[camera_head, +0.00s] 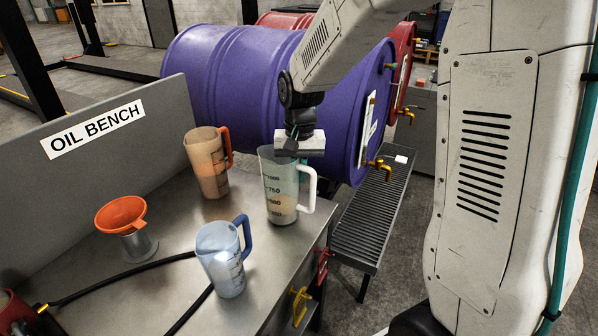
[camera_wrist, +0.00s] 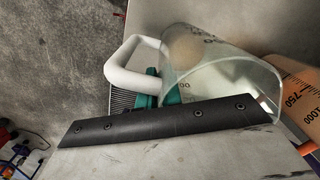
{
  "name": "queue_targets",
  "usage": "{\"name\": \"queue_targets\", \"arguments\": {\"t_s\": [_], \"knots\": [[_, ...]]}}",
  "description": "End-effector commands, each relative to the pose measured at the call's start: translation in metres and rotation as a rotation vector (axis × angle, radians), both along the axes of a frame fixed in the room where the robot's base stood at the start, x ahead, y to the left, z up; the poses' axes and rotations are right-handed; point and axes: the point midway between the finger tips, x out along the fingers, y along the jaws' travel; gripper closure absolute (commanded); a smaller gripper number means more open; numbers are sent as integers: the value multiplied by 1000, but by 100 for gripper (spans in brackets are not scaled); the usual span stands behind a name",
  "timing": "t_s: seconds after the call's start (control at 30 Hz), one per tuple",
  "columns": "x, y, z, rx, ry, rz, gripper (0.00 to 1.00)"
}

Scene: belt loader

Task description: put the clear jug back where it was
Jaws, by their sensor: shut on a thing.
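The clear jug (camera_head: 280,196) with a white handle and dark volume marks stands at or just above the right edge of the steel bench (camera_head: 160,285). A little amber tint shows low in it. My gripper (camera_head: 291,160) is at the jug's rim from above and behind, shut on the jug. In the wrist view the clear jug (camera_wrist: 225,85) and its white handle (camera_wrist: 130,66) lie just beyond the dark gripper edge. The fingertips are mostly hidden. I cannot tell whether the jug's base touches the bench.
An amber jug with an orange handle (camera_head: 206,165) stands behind left, and a blue-handled jug (camera_head: 222,262) in front left. Purple drum (camera_head: 225,90) behind; slatted grate (camera_head: 365,222) right of the bench.

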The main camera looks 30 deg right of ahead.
Motion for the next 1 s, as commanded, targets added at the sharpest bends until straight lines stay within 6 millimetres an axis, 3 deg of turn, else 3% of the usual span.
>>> {"name": "queue_targets", "arguments": {"t_s": [0.17,0.2,0.27,0.63,0.77,1.0], "knots": [[0,0,-3,0,1,0,100],[0,0,-3,0,1,0,85],[0,0,-3,0,0,0,71],[0,0,3,0,-2,0,71],[2,-1,23,0,-5,0,71],[3,-3,76,0,-5,0,71]]}}
